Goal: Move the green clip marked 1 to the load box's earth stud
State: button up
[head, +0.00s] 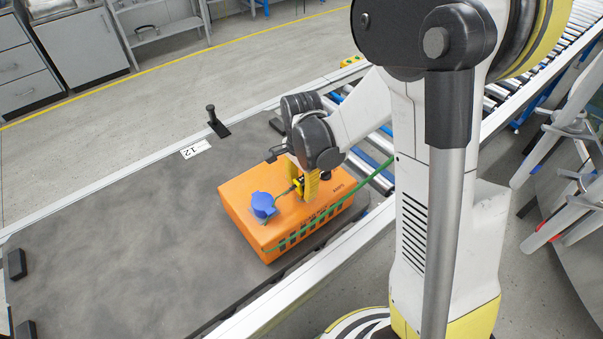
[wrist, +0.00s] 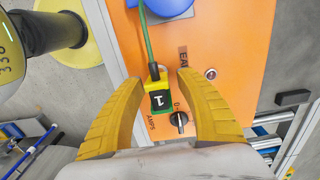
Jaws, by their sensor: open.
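The orange load box (head: 240,205) sits on the dark bench; its top fills the middle of the wrist view (wrist: 245,40). The green clip (wrist: 159,98), with a yellow part and a black face marked 1, is at the box top. A green cable runs up from it. My gripper (wrist: 162,82) is open, with its yellow fingers on either side of the clip and visible gaps between. In the head view my gripper (head: 305,186) is low over the box. A metal stud (wrist: 210,73), beside a label starting "EA", is right of the clip, bare. What the clip grips is hidden.
A dark knob (wrist: 179,119) is close to the clip, near an "AMPS" label. A blue socket (head: 263,205) stands on the box top. The green cable (head: 376,172) crosses the box side. A black post (head: 216,122) stands behind.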

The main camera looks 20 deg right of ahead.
notch_tip(320, 180, up, 11)
jog(key=shift+f, duration=0.15)
dwell(0.4)
jog(key=shift+s, duration=0.15)
jog(key=s+r+n+t, duration=0.7)
jog(key=s+n, duration=0.5)
jog(key=n, duration=0.2)
jog(key=shift+s+r, duration=0.3)
jog(key=shift+r, duration=0.3)
